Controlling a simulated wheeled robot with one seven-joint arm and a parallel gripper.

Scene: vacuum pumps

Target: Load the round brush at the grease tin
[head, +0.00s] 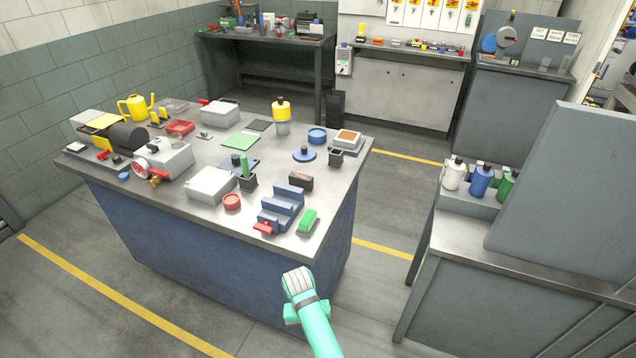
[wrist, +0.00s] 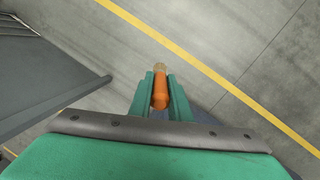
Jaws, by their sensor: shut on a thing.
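In the wrist view my gripper (wrist: 160,85) is shut on the round brush (wrist: 160,96), which has an orange handle and a short tan tip pointing away from me. The floor lies beyond the tip. In the head view my arm is in front of the near edge of the blue workbench (head: 320,195), and the brush is hidden there. A low red round tin (head: 232,202) sits near the bench's front edge, and a blue round tin (head: 317,135) near its far right. I cannot tell which is the grease tin.
A blue stepped block (head: 281,207) and a green-topped brush or block (head: 307,221) stand at the bench's near right corner. A grey counter with bottles (head: 480,181) stands at right. The floor between is clear.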

